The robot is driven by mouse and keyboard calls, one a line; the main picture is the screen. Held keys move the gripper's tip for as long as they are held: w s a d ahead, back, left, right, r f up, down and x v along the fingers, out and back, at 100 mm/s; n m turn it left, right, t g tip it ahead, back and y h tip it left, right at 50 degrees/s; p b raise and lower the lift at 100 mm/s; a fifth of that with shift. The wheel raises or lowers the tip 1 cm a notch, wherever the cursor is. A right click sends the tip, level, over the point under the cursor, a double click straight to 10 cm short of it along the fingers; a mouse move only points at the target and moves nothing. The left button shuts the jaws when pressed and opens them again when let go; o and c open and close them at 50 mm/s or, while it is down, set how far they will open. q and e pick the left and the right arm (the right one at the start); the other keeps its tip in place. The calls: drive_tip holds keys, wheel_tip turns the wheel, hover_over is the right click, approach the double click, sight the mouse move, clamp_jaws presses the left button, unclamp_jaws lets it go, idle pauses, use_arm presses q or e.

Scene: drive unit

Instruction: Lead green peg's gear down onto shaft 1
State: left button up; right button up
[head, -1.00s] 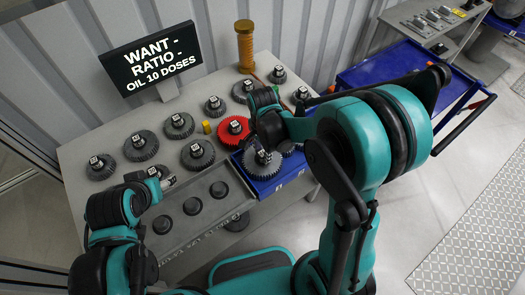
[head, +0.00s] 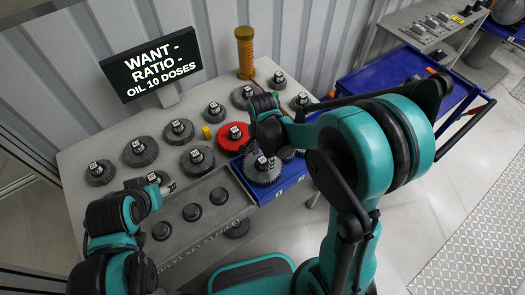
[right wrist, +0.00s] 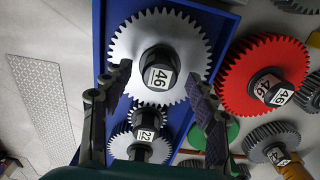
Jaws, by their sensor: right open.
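A large silver gear marked 46 (right wrist: 158,58) lies on the blue unit (right wrist: 228,25), also seen in the head view (head: 263,176). My right gripper (right wrist: 158,80) is open, its fingers apart on either side of the black hub of this gear; I cannot tell whether they are level with it. A smaller gear marked 22 (right wrist: 146,130) sits beside it on the blue unit. A green disc (right wrist: 222,132) shows partly behind the right finger. Shaft 1 cannot be made out. My left gripper (head: 168,187) is at the grey tray's back left; its jaws are too small to judge.
A red gear (right wrist: 262,76) lies close to the silver one. Several dark gears stand on the grey table (head: 85,150). A grey tray (head: 205,222) with round dark spots is at the front. A sign (head: 150,65) and an orange-yellow column (head: 245,52) stand behind.

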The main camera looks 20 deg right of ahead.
sight(263, 160)
wheel_tip(263, 160, up, 12)
drive_tip(key=s+d+f+n+t+b, duration=0.1)
drive_tip(key=s+d+n+t+b, duration=0.1)
drive_tip(key=s+n, duration=0.3)
drive_tip(key=s+d+f+n+t+b, duration=0.1)
drive_tip(key=s+d+n+t, duration=0.1)
drive_tip(key=s+n+t, duration=0.3)
drive_tip(key=n, duration=0.4)
drive_tip(key=shift+s+d+b, duration=0.2)
drive_tip(key=shift+d+b, duration=0.15)
drive_tip(key=shift+b, duration=0.05)
